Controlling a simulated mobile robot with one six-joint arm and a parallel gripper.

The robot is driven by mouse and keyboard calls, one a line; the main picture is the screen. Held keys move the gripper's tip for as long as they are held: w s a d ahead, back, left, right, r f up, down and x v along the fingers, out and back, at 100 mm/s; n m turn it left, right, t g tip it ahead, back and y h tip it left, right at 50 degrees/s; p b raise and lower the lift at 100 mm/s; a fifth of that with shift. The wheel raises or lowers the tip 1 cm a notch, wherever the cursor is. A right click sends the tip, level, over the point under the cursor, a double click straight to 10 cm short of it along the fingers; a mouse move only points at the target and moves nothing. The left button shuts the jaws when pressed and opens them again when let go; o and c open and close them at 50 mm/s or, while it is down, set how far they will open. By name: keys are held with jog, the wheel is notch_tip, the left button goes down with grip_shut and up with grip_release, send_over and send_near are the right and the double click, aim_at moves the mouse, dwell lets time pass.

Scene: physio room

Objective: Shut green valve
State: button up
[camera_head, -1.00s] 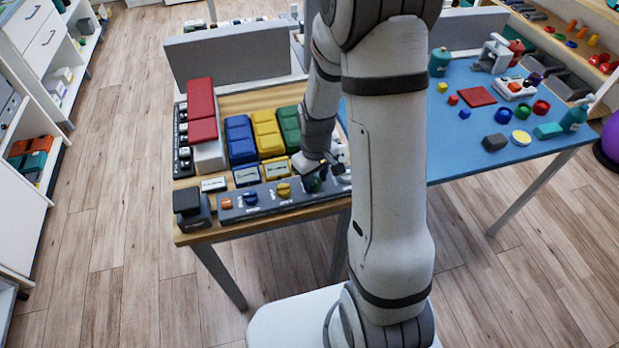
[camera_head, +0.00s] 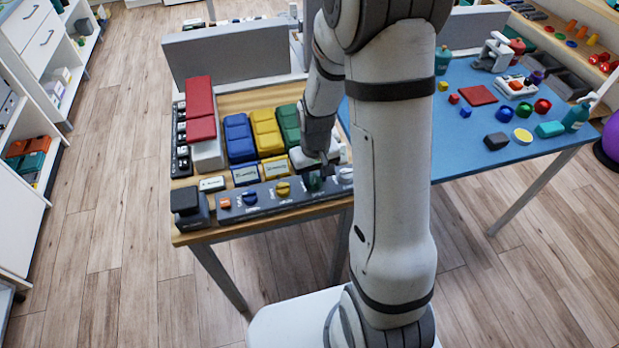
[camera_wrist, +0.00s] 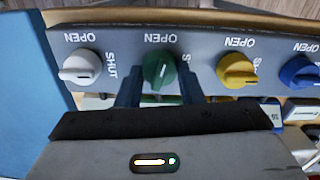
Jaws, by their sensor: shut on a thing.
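The green valve (camera_wrist: 160,70) is a round knob with a raised ridge on a grey panel (camera_wrist: 200,45). In the wrist view the ridge runs roughly up and down, in line with the OPEN label above it; the SHUT label at its right is partly covered. My gripper (camera_wrist: 160,92) has one finger on each side of the knob and is shut on it. In the head view the green valve (camera_head: 313,182) shows just below my gripper (camera_head: 324,170), partly hidden by it.
A white valve (camera_wrist: 82,68) sits left of the green one in the wrist view. A yellow valve (camera_wrist: 237,70) and a blue valve (camera_wrist: 300,72) sit to its right, close to my fingers. Behind the panel, the table holds blue, yellow and green padded blocks (camera_head: 265,130).

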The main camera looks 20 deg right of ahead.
jog(key=m, duration=0.2)
jog(key=m+b, duration=0.1)
jog(key=shift+s+f+m, duration=0.2)
jog(key=shift+s+m, duration=0.1)
jog(key=shift+m, duration=0.1)
jog(key=m+b, duration=0.1)
jog(key=m, duration=0.2)
jog(key=shift+m, duration=0.3)
jog(key=m+b, duration=0.1)
jog(key=m, duration=0.2)
jog(key=shift+m, duration=0.3)
jog(key=shift+m+b, duration=0.5)
jog(key=shift+m, duration=1.4)
jog(key=o, duration=1)
jog(key=shift+w+r, duration=0.1)
jog(key=shift+r, duration=0.05)
jog(key=shift+c, duration=0.2)
